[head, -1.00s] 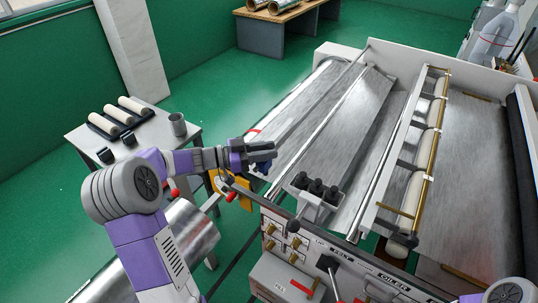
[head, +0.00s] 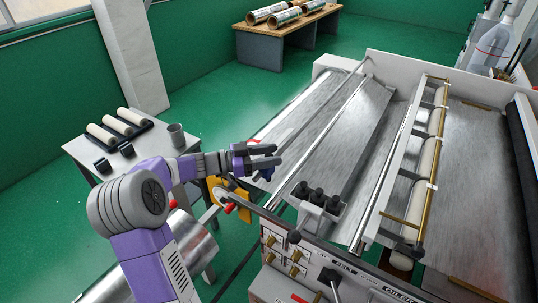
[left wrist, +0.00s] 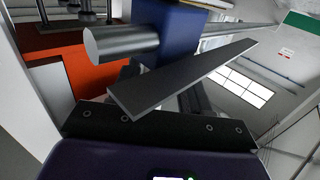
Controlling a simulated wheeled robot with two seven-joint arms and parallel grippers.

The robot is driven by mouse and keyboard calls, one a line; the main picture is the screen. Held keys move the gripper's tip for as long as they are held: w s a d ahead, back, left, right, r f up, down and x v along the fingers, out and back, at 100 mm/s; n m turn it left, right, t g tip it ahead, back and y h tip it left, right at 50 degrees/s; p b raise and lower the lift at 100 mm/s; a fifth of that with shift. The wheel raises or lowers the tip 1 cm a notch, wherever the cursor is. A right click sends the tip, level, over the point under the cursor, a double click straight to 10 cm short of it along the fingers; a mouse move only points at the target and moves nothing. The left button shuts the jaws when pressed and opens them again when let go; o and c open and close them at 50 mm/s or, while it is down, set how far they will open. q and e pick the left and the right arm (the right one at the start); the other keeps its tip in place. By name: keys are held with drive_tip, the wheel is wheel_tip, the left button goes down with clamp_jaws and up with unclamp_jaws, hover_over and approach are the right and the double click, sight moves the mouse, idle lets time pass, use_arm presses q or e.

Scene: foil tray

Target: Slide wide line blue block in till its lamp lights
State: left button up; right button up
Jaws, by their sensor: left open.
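My left gripper (head: 268,157) is open at the left edge of the machine's metal plate (head: 310,120). In the head view a small dark blue patch (head: 265,174) shows just below its fingers; I cannot tell whether this is the blue block. In the left wrist view a blue block-like part (left wrist: 178,35) stands at the top, behind a grey round bar (left wrist: 120,43). A long grey flat strip (left wrist: 185,78) crosses in front of the camera. I see nothing held between the fingers. I cannot make out a lamp or a wide line marking. My right gripper is out of view.
Three black knobs (head: 317,196) stand on a grey block by the front panel (head: 345,270), which has brass knobs and a black lever. A side table (head: 75,146) with white rollers is at left. A metal roll (head: 190,242) lies below my left arm. Green floor is open behind.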

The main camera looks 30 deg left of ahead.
use_arm(q)
drive_tip(key=b+v, duration=0.1)
drive_tip(key=v, duration=0.6)
drive_tip(key=shift+s+a, duration=0.2)
drive_tip(key=shift+s, duration=0.05)
idle(0.3)
